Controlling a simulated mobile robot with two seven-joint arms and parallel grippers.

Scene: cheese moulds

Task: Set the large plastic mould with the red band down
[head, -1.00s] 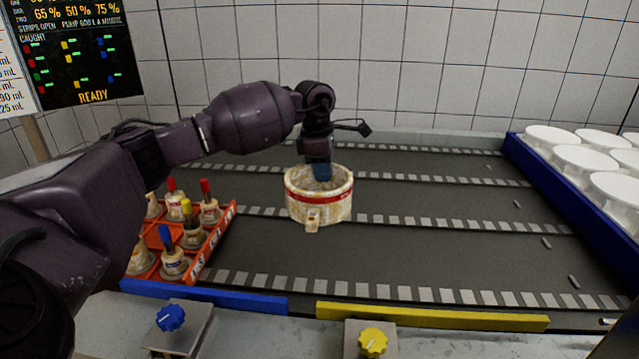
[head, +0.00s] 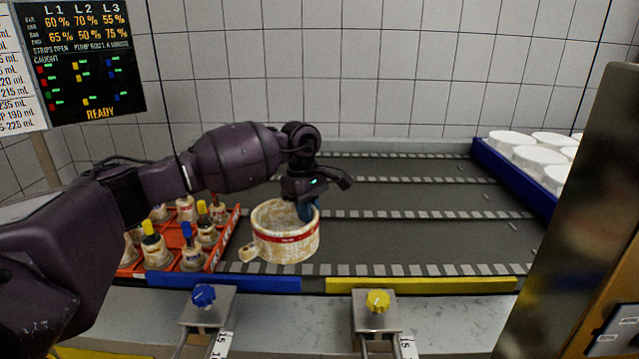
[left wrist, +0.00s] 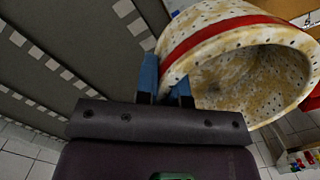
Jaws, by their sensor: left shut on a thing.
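The large plastic mould with the red band (head: 285,246) is a stained whitish cup with a red stripe and a small handle or spout at its lower left. My left gripper (head: 306,208) is shut on the mould's rim at its right side, and the mould looks upright, above the belt's near part. In the left wrist view the mould (left wrist: 225,35) shows from close by, with the blue fingertips of my left gripper (left wrist: 166,85) on its wall. Its inside looks empty where visible. My right gripper does not show.
An orange crate (head: 222,241) with several small moulds with coloured plugs stands to the left. A blue bar (head: 225,282) and a yellow bar (head: 420,285) edge the grey belt. A blue tray (head: 512,180) of white moulds is back right. A dark panel (head: 590,200) stands at right.

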